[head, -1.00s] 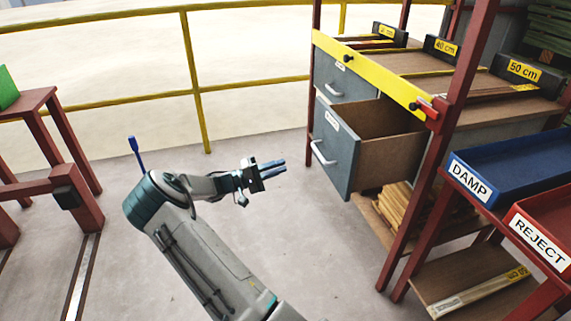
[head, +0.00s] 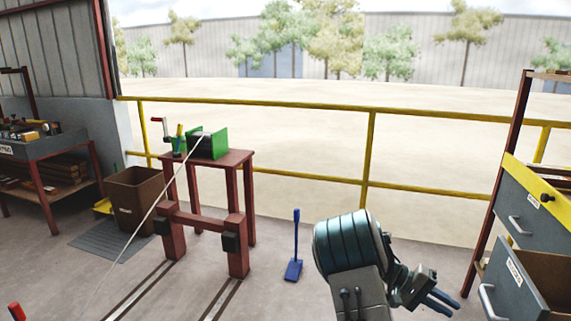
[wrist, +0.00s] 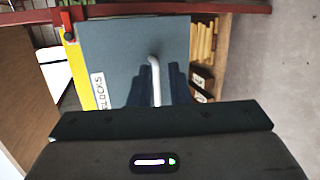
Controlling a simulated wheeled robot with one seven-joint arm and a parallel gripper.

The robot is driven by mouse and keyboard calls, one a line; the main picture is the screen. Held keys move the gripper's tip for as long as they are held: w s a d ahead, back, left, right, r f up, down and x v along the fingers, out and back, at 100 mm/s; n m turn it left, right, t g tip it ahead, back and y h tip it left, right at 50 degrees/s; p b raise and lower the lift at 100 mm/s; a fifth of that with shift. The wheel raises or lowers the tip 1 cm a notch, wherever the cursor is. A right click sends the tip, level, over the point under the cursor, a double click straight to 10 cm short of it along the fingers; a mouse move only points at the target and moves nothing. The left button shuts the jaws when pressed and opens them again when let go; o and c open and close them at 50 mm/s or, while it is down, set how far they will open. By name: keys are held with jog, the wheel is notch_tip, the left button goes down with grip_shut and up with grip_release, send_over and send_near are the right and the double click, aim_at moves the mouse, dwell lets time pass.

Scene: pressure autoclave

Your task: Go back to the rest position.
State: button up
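My gripper (head: 446,301) is at the lower right of the head view, pointing right towards the drawer unit. Its two dark blue fingers are apart, with nothing held between them. In the wrist view the fingers (wrist: 158,82) stand either side of the silver handle (wrist: 154,75) in the picture, but the head view shows a gap between the fingertips and the handle. The grey lower drawer (head: 512,291) is pulled out; its label reads BLOCKS in the wrist view (wrist: 125,50).
The closed upper drawer (head: 528,222) is above the open one. A blue long-handled tool (head: 295,250) stands on the floor left of my arm.

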jog(key=s+a+r+n+t+y+p, duration=0.2)
jog(key=s+a+r+t+y+p, duration=0.2)
jog(key=s+a+r+y+p, duration=0.2)
jog(key=s+a+r+n+t+y+p, duration=0.2)
jog(key=s+a+r+t+y+p, duration=0.3)
jog(key=s+a+r+p, duration=0.6)
jog(key=s+a+r+y, duration=0.1)
jog(key=s+a+r, duration=0.2)
jog(key=a+r, duration=0.4)
notch_tip(320, 180, up, 4)
jog(key=shift+a+f+t, duration=0.2)
jog(key=shift+a+t, duration=0.1)
